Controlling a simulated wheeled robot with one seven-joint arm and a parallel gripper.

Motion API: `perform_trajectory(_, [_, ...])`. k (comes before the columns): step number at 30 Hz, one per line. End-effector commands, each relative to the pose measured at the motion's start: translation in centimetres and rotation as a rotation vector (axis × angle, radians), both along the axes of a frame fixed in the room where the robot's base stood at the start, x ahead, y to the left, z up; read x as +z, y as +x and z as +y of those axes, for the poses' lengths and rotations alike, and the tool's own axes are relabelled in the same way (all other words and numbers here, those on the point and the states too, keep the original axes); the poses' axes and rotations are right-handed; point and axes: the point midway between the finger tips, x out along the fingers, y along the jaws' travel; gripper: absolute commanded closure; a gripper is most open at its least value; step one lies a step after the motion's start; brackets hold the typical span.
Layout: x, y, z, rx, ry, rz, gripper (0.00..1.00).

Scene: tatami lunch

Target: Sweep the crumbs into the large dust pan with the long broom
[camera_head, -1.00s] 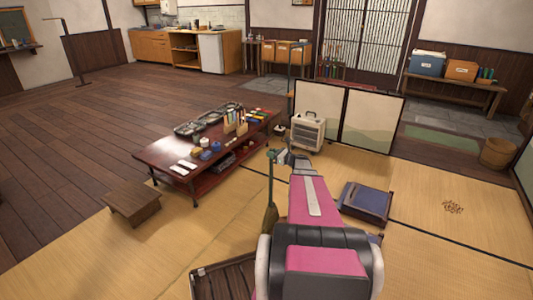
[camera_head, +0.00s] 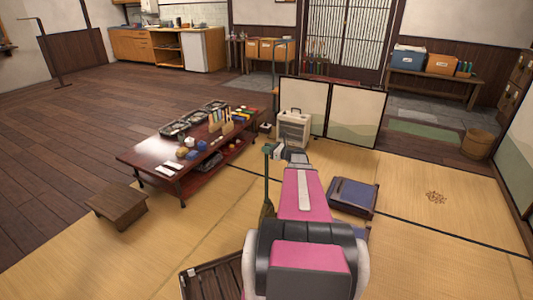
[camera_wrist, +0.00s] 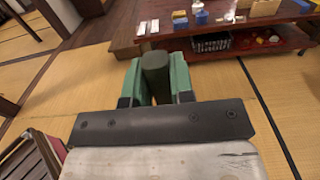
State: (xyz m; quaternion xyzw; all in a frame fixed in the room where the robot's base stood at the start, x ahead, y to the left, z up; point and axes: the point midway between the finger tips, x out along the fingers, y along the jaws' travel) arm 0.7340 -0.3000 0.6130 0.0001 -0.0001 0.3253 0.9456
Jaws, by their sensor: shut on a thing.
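The crumbs (camera_head: 436,197) lie in a small brown patch on the tatami at the right, well apart from my gripper. My gripper (camera_head: 272,150) is shut on the long broom (camera_head: 266,190), which hangs upright with its brush end low beside my arm. In the wrist view, the green fingers of my gripper (camera_wrist: 156,80) close around the dark green handle of the broom (camera_wrist: 155,68). I cannot make out the large dust pan for certain. A tall thin pole (camera_head: 275,80) stands behind the low table; its foot is unclear.
A low red table (camera_head: 140,158) with trays and cups stands left of the broom, with a wooden stool (camera_head: 117,205) before it. A blue floor seat (camera_head: 352,196) lies between my arm and the crumbs. Tatami around the crumbs is clear.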

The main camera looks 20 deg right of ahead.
Motion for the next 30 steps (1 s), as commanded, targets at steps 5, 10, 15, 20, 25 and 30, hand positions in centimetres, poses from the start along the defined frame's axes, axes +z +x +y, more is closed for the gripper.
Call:
perform_trajectory(5, [1.6,0.9,0.7,0.001,0.0,-0.001,1.0])
perform_trajectory(10, [3.0,1.7,1.3,0.0,0.0,-0.001,1.0])
perform_trajectory(15, [3.7,2.2,1.7,0.001,0.0,-0.001,1.0])
perform_trajectory(20, [4.0,2.4,1.8,0.0,0.001,-0.001,1.0])
perform_trajectory(25, [4.0,2.4,1.9,0.0,0.001,-0.001,1.0])
perform_trajectory(30, [4.1,2.3,1.9,0.0,0.001,-0.001,1.0])
